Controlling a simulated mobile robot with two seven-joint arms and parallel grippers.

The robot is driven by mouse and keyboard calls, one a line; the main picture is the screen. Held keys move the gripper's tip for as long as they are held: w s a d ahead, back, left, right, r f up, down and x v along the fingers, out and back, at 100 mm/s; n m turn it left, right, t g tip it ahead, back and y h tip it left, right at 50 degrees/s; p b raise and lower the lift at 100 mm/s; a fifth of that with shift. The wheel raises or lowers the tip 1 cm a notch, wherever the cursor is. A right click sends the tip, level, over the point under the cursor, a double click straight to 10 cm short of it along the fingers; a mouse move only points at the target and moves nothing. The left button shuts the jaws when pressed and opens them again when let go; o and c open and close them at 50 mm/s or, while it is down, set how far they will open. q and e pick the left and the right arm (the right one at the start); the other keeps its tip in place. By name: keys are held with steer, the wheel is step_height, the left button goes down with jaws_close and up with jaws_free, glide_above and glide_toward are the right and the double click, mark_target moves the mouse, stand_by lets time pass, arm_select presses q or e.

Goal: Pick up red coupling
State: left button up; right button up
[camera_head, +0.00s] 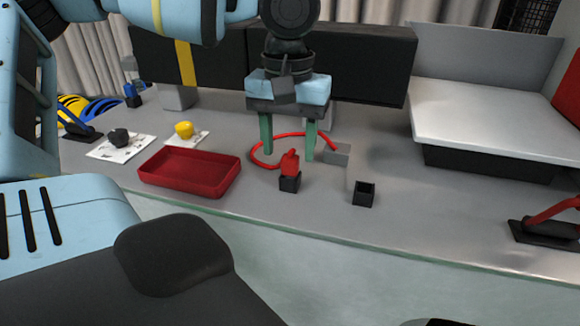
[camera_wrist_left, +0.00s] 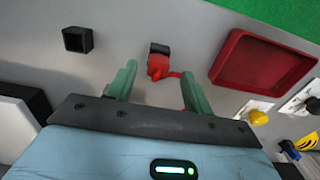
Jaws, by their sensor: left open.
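The red coupling (camera_head: 289,164) stands on a small black block holder (camera_head: 290,183) near the middle of the table. A red hose curves in a loop behind it. My left gripper (camera_head: 288,154) hangs above and behind the coupling, fingers pointing down. Its two green fingers are apart and nothing is between them. In the left wrist view the coupling (camera_wrist_left: 157,66) lies just beyond the gap between the fingertips (camera_wrist_left: 160,75). My right gripper does not show in either view.
A red tray (camera_head: 190,172) is left of the coupling. An empty black square holder (camera_head: 364,194) is to its right. A yellow part (camera_head: 184,130) and a dark part (camera_head: 119,137) lie on white sheets at left. A grey block (camera_head: 336,154) sits near the hose.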

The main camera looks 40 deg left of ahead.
mark_target(290, 157)
arm_select(q)
step_height(290, 157, down, 3)
steer(key=shift+w+f, duration=0.15)
steer(key=shift+f, duration=0.05)
steer(key=c, duration=0.9)
steer(key=shift+o, duration=0.2)
